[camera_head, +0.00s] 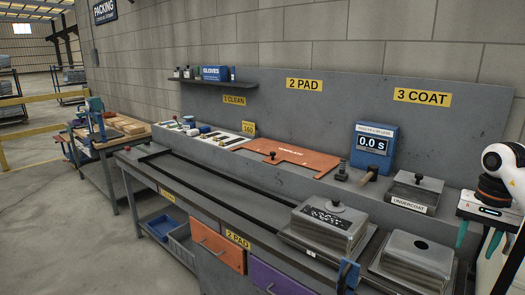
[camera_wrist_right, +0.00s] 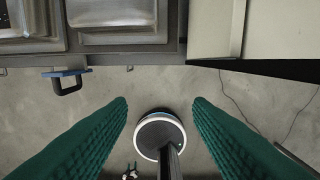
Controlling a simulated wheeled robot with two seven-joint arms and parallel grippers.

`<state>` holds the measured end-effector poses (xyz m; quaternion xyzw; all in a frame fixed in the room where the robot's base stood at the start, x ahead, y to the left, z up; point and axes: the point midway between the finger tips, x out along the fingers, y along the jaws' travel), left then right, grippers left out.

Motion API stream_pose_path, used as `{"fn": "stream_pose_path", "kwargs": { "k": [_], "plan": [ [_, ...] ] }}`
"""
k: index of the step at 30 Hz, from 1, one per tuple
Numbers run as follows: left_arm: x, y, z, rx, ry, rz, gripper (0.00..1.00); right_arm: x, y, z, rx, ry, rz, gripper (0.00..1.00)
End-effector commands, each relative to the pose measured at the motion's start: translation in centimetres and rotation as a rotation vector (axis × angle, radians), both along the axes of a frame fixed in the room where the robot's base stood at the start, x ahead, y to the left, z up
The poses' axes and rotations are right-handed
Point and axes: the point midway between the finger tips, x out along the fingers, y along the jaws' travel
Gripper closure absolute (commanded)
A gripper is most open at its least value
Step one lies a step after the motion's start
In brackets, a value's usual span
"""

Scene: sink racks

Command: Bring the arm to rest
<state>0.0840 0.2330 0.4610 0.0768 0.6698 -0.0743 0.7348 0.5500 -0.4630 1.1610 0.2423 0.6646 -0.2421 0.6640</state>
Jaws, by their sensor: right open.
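My right arm comes in at the right edge of the head view. My right gripper (camera_head: 478,240) hangs there, fingers pointing down, to the right of the bench's right end. Its two teal fingers are wide apart with nothing between them. In the right wrist view the fingers of the right gripper (camera_wrist_right: 160,105) frame bare concrete floor and a round dark and white part with a pole, which looks like part of my own body. The bench edge (camera_wrist_right: 120,54) lies beyond the fingertips, apart from them. My left gripper is in neither view.
The grey bench carries a metal sink block (camera_head: 325,228), another metal block (camera_head: 412,262), an undercoat box (camera_head: 414,192), a blue timer (camera_head: 375,148) and an orange plate (camera_head: 290,158). A blue-and-black handle (camera_head: 347,275) sticks out at the front edge. Floor at left is open.

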Motion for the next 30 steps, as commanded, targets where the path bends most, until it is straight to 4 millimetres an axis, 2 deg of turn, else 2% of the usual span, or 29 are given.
{"fn": "stream_pose_path", "kwargs": {
  "k": [11, 17, 20, 23, 24, 26, 27, 29, 30],
  "plan": [
    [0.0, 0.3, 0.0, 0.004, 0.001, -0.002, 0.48, 2.5, 4.9, -5.1, 0.211, -0.017, -0.109, 0.54],
    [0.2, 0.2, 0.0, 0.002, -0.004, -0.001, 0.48, 4.1, 9.7, -9.5, 0.428, 0.001, -0.259, 0.54],
    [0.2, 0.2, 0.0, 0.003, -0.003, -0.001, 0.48, 4.9, 13.1, -12.3, 0.585, 0.039, -0.393, 0.54],
    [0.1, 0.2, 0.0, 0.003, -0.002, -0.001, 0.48, 5.7, 17.4, -16.4, 0.812, 0.132, -0.631, 0.54],
    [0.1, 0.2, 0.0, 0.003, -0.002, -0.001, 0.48, 6.0, 19.4, -18.4, 0.924, 0.197, -0.775, 0.54],
    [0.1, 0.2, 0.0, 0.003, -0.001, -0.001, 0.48, 6.4, 21.7, -21.4, 1.091, 0.317, -1.026, 0.54],
    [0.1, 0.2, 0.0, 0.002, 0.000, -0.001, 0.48, 6.5, 22.8, -23.5, 1.192, 0.409, -1.208, 0.54],
    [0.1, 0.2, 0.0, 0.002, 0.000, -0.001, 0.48, 6.5, 23.6, -26.9, 1.320, 0.559, -1.495, 0.54],
    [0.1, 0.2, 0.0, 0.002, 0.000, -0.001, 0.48, 6.2, 23.8, -29.5, 1.391, 0.665, -1.698, 0.54]
  ]
}}
